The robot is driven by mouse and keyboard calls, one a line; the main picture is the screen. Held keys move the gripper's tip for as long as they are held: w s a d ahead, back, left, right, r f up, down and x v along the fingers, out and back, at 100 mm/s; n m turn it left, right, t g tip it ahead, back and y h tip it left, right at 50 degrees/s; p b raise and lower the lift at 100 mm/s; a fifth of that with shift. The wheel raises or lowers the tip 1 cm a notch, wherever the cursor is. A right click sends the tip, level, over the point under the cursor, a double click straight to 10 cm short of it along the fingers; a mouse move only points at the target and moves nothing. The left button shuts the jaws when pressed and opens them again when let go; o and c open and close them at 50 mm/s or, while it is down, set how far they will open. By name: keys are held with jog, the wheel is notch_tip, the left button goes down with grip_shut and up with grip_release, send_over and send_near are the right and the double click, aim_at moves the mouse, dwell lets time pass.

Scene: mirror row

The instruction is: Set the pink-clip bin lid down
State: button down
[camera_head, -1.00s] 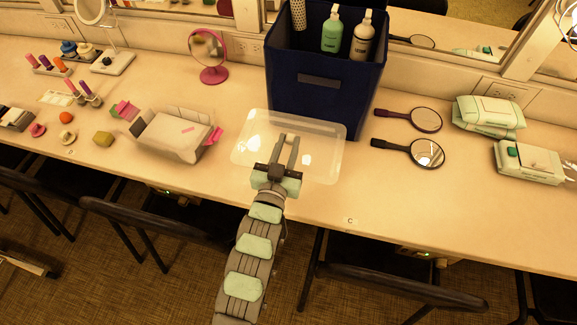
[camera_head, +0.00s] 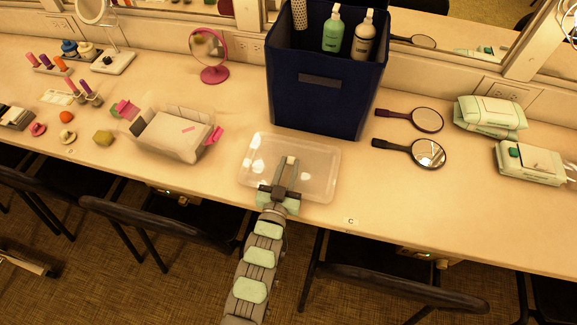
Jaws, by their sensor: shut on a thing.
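The translucent bin lid (camera_head: 313,157) is in front of the dark blue bin, near the front edge of the counter. My gripper (camera_head: 287,168) reaches over it from the front edge and is shut on it. Whether the lid touches the counter is hard to tell. The clear bin with pink clips (camera_head: 172,136) stands open to the left of the lid, with grey and white contents. A pink clip (camera_head: 216,135) shows on its right side, and another pink clip (camera_head: 126,109) on its left.
A dark blue bin (camera_head: 318,103) with bottles stands just behind the lid. Two dark hand mirrors (camera_head: 428,152) lie to the right, with wipe packs (camera_head: 490,115) beyond. A pink round mirror (camera_head: 213,74) stands behind left. The counter front right of the lid is clear.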

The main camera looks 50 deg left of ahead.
jog(key=shift+f, duration=0.2)
jog(key=c, duration=1.2)
grip_release()
jog(key=shift+r, duration=0.1)
jog(key=shift+s+d+r, duration=0.1)
jog(key=shift+s+r, duration=0.05)
jog(key=v, duration=1.1)
jog(key=shift+s+d, duration=0.25)
jog(key=shift+s, duration=0.05)
